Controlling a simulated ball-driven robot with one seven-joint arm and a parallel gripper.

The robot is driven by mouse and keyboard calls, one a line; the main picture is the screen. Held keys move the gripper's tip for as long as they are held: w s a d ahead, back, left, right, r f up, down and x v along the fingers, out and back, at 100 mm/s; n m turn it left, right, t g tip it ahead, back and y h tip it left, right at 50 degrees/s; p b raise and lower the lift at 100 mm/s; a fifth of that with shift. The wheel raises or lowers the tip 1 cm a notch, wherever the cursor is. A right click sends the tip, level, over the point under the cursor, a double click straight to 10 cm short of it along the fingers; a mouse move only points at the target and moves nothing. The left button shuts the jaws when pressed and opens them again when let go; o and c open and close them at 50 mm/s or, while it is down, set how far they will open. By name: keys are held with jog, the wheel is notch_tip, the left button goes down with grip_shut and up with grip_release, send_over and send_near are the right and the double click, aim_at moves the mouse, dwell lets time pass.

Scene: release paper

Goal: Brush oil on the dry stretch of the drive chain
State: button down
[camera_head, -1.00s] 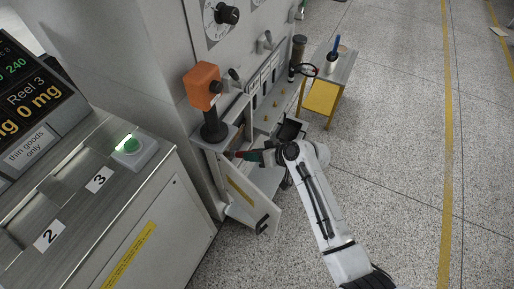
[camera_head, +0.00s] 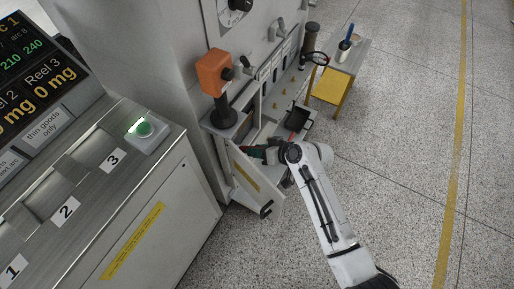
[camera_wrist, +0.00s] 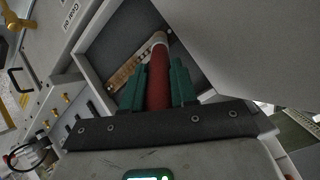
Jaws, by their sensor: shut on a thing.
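My gripper (camera_head: 257,153) has green fingers and is at the open front of the grey machine, by the hinged door. In the wrist view, my gripper (camera_wrist: 158,88) is shut on a red handle (camera_wrist: 157,80) with a pale end, likely the oil brush. The handle points into a grey recess (camera_wrist: 105,45). A brown strip with dark spots (camera_wrist: 124,72) lies in the recess beside the handle's far end; it may be the drive chain. I cannot tell whether they touch. The brush's bristles cannot be made out.
The open door (camera_head: 257,187) hangs just below my gripper. An orange box (camera_head: 214,72) on a black post stands above. A black tray (camera_head: 299,120) is to the right. A small yellow-fronted table (camera_head: 331,87) stands behind. The floor at right is clear.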

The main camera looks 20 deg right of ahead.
jog(key=shift+s+d+p, duration=0.25)
jog(key=shift+s+d, duration=0.6)
jog(key=shift+s, duration=0.25)
jog(key=shift+s+d+p, duration=0.25)
jog(key=shift+s+d, duration=0.55)
jog(key=shift+s, duration=0.3)
jog(key=shift+s+d, duration=0.45)
jog(key=shift+s, duration=0.2)
jog(key=shift+s+d, duration=0.4)
jog(key=shift+s, duration=0.2)
jog(key=shift+w, duration=0.1)
jog(key=shift+w+a+b, duration=0.15)
jog(key=shift+w+a, duration=0.55)
jog(key=shift+w, duration=0.25)
jog(key=shift+w+a+b, duration=0.1)
jog(key=shift+w+a, duration=0.65)
jog(key=shift+w, duration=0.25)
jog(key=shift+w+a+b, duration=0.15)
jog(key=shift+w+a, duration=0.55)
jog(key=shift+w, duration=0.25)
jog(key=shift+w+a, duration=0.45)
jog(key=shift+w, duration=0.2)
